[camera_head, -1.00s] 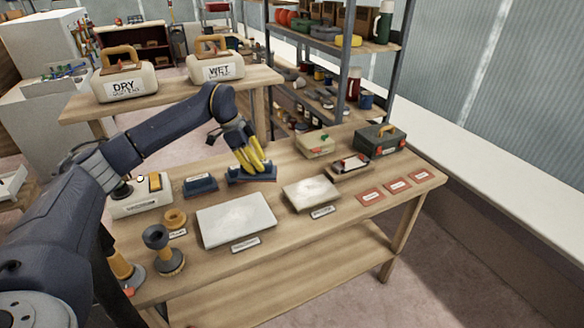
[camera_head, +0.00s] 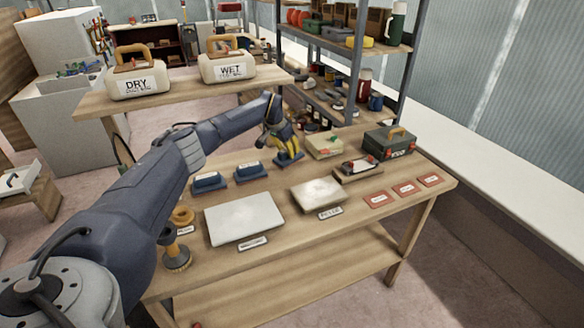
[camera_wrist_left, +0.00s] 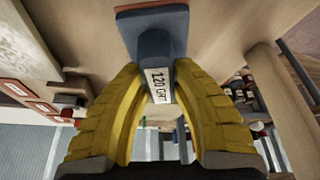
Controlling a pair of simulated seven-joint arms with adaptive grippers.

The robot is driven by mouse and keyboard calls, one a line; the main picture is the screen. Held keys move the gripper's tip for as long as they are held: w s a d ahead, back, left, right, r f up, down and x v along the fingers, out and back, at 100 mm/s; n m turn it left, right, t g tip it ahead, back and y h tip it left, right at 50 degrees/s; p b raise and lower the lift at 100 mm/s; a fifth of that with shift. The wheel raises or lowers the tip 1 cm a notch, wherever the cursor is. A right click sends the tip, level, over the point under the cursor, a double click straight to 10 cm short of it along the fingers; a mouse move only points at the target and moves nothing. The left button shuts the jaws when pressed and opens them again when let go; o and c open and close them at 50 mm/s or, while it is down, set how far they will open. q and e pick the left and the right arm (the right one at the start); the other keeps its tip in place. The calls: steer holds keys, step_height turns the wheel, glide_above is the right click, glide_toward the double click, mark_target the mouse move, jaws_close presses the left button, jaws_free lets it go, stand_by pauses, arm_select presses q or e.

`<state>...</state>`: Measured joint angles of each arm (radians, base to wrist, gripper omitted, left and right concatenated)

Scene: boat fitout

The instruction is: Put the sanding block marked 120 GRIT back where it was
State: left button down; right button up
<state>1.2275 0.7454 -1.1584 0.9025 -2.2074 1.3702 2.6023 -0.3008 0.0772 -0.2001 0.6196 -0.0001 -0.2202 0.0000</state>
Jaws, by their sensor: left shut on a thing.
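My left gripper (camera_head: 287,143) is shut on a blue sanding block (camera_head: 290,159) at the back of the workbench, left of the cream box. In the left wrist view the block (camera_wrist_left: 155,35) is at the fingertips (camera_wrist_left: 157,75), and its white label reads 120 GRIT. The block is at or just above the bench top; I cannot tell if it touches. Two similar blue blocks, a left one (camera_head: 209,183) and a middle one (camera_head: 250,172), stand in a row to its left. Their labels are too small to read. My right gripper is not in view.
A cream box (camera_head: 324,146) stands close to the right of the held block, with a dark toolbox (camera_head: 390,141) beyond. Two pale plates (camera_head: 243,218) (camera_head: 317,194) lie in front. A raised shelf with the DRY (camera_head: 137,82) and WET (camera_head: 228,68) containers is behind. Red cards (camera_head: 378,199) lie at right.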

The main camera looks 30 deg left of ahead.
mark_target(288, 157)
arm_select(q)
steer(key=shift+f, duration=1.5)
steer(key=shift+f, duration=0.1)
steer(key=c, duration=1.2)
jaws_free()
steer(key=shift+s+a+r, duration=0.1)
steer(key=shift+s+r, duration=0.05)
steer(key=shift+r, duration=0.35)
steer(key=shift+v, duration=1.25)
steer(key=s, duration=0.4)
steer(key=s+a, duration=0.1)
steer(key=s, duration=0.2)
steer(key=s+a, duration=0.1)
steer(key=s, duration=0.3)
steer(key=shift+s+a+f, duration=0.15)
steer(key=shift+s, duration=0.25)
